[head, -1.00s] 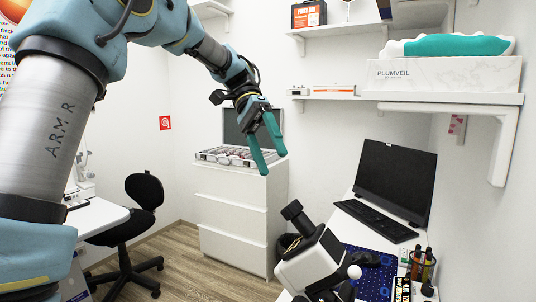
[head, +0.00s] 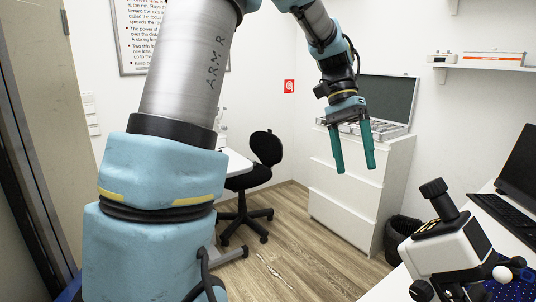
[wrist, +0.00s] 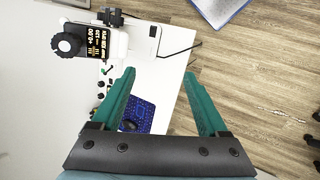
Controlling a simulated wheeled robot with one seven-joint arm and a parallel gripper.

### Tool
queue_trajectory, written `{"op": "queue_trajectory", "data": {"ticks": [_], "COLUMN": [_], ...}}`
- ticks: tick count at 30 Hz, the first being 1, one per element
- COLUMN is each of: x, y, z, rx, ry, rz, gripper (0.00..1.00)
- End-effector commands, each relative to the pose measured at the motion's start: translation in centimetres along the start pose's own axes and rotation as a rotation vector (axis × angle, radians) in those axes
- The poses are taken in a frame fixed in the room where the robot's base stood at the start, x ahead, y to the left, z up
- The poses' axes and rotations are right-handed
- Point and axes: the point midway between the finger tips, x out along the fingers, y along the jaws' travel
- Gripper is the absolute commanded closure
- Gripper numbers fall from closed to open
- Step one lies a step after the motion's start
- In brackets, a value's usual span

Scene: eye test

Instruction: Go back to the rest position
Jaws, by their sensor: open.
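My gripper (head: 356,168) hangs at the end of my raised arm in the head view, its two teal fingers pointing down and spread apart. Nothing is between the fingers. It is in the air in front of the white drawer cabinet (head: 340,190). In the wrist view my gripper (wrist: 160,80) also shows open and empty, above the white desk (wrist: 150,80) and its edge, with floor to the right.
A white and black instrument (head: 450,250) stands on the desk at the lower right; it also shows in the wrist view (wrist: 90,38). A black chair (head: 262,165) stands left of the cabinet. An open case (head: 385,105) sits on the cabinet. Wooden floor (head: 290,240) is clear between.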

Motion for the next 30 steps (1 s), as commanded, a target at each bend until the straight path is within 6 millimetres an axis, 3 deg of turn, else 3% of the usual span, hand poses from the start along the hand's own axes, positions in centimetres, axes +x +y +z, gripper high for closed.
{"op": "queue_trajectory", "data": {"ticks": [1,6,10,13,18,30], "x": [1.1,4.9,7.5,9.1,10.4,10.5], "y": [-3.3,-12.8,-17.2,-18.9,-19.9,-20.0], "z": [1.8,8.3,13.7,16.8,19.3,19.4], "rx": [-0.112,-0.431,-0.613,-0.704,-0.772,-0.778], "ry": [0.050,0.227,0.349,0.419,0.484,0.491], "rz": [-0.052,-0.223,-0.317,-0.363,-0.396,-0.399], "gripper": [0.23,0.23,0.23,0.23,0.23,0.23]}}
